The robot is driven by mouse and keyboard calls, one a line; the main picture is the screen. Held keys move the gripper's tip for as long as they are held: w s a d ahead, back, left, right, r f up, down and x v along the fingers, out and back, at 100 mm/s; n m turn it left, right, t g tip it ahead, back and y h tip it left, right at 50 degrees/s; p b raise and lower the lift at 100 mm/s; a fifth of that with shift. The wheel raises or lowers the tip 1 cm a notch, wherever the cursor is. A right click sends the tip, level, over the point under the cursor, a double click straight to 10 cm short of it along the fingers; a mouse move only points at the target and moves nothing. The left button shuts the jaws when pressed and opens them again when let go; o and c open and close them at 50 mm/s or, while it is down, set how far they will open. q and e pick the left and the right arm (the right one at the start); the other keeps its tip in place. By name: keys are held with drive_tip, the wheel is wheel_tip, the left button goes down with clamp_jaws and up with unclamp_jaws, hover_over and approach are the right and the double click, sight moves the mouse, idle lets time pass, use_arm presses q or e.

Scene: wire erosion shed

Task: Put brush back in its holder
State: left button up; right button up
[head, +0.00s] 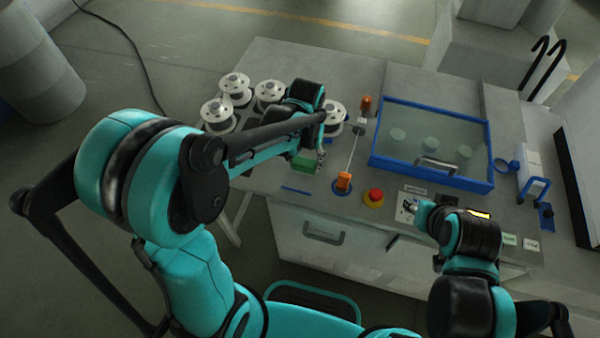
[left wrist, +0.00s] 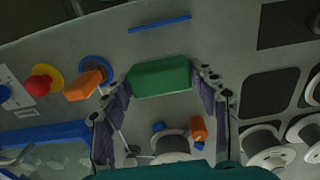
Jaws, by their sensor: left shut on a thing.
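My left gripper (head: 318,158) is shut on a green block-shaped thing, which I take for the brush (head: 304,164); no bristles show. In the left wrist view the green brush (left wrist: 160,76) sits between the fingertips of the left gripper (left wrist: 162,80). It is over the grey bench, left of the orange handle; its height above the surface is hard to tell. A flat blue strip (head: 296,190) lies in front of it, also in the left wrist view (left wrist: 160,24). I cannot tell which part is the holder. My right gripper (head: 424,212) is over the bench's front right, its jaws unclear.
White wire spools (head: 219,115) stand at the bench's back left. An orange handle (head: 343,181) on a blue base and a red button (head: 375,196) are right of the brush. A blue-framed clear cover (head: 378,165) fills the middle; a blue ring (head: 506,167) is farther right.

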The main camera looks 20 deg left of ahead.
sight(300, 171)
use_arm(q)
drive_tip(key=shift+s+a+f, duration=0.35)
drive_tip(key=shift+a+f, duration=0.1)
drive_tip(key=shift+a, duration=0.05)
wheel_tip(300, 171, down, 3)
drive_tip(key=shift+f+b, duration=0.15)
drive_tip(key=shift+b, duration=0.5)
drive_tip(key=shift+f, duration=0.35)
drive_tip(key=shift+c, duration=1.1)
drive_tip(key=o, duration=1.2)
